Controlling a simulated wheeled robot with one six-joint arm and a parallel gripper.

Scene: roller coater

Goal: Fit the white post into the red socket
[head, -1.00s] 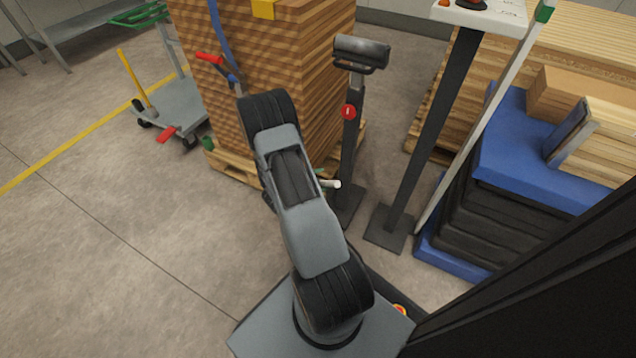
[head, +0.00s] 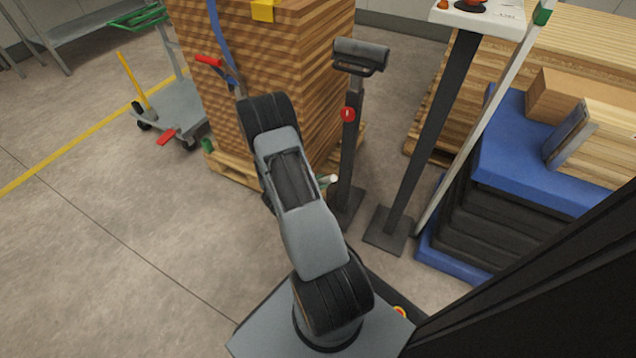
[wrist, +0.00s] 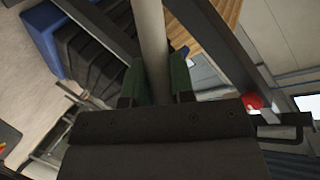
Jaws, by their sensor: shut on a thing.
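The white post (wrist: 153,40) is held between the green finger pads of my gripper (wrist: 158,78) in the wrist view and reaches out past them to the top edge. In the head view only the light tip of the post (head: 332,179) shows beside my forearm, which hides most of the gripper. The red socket (head: 348,114) is a round red piece on the dark upright of a stand, above and right of the post tip and apart from it. In the wrist view a red piece (wrist: 252,101), probably the socket, shows right of the gripper.
The dark stand (head: 350,160) with a roller-like head rises just right of my arm. A second stand (head: 430,140) carries a white control panel. A stack of boards (head: 290,60) on a pallet is behind my arm. Open floor (head: 90,240) lies to the left.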

